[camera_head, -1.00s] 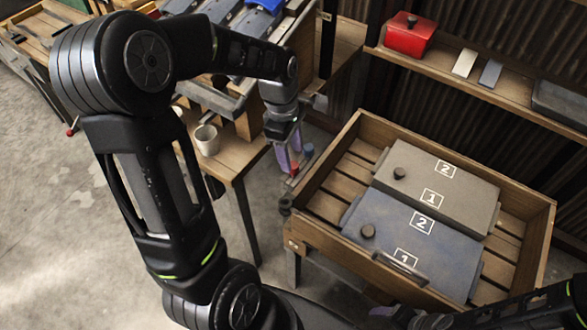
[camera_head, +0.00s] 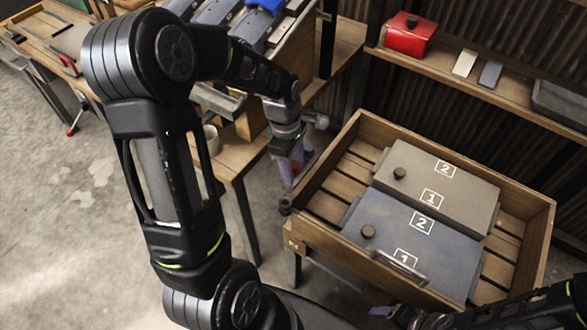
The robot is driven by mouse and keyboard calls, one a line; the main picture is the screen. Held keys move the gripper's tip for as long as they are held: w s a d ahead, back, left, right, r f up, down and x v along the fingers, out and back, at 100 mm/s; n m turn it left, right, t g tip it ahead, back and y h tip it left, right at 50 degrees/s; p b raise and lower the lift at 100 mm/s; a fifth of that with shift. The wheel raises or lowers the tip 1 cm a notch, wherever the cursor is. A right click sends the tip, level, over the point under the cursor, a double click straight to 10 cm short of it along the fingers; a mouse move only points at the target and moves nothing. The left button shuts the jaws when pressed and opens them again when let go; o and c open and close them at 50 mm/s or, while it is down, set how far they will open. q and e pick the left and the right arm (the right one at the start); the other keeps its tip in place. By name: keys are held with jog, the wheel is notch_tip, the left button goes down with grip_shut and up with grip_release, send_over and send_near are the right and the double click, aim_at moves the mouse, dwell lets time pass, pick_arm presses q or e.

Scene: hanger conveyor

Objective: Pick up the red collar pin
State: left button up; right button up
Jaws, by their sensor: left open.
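My left arm reaches in from the left, and its gripper (camera_head: 291,168) points down beside the right side of the small wooden table. Its purplish fingers are open. A small red tip, likely the red collar pin (camera_head: 296,166), shows among the fingers and is mostly hidden by them. A blue pin (camera_head: 308,148) stands just behind it, partly covered by the gripper. I cannot tell whether the fingers touch the red pin. Part of my right gripper (camera_head: 384,312) shows dark at the bottom edge, and its jaws are unclear.
A wooden slatted crate (camera_head: 322,168) holds a grey and a blue numbered case, just right of the gripper. A wooden table (camera_head: 234,160) with a cup (camera_head: 211,138) stands left of it. A shelf (camera_head: 440,72) with a red box (camera_head: 410,36) is behind.

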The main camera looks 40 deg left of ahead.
pick_arm(q)
grip_shut()
dwell(0.5)
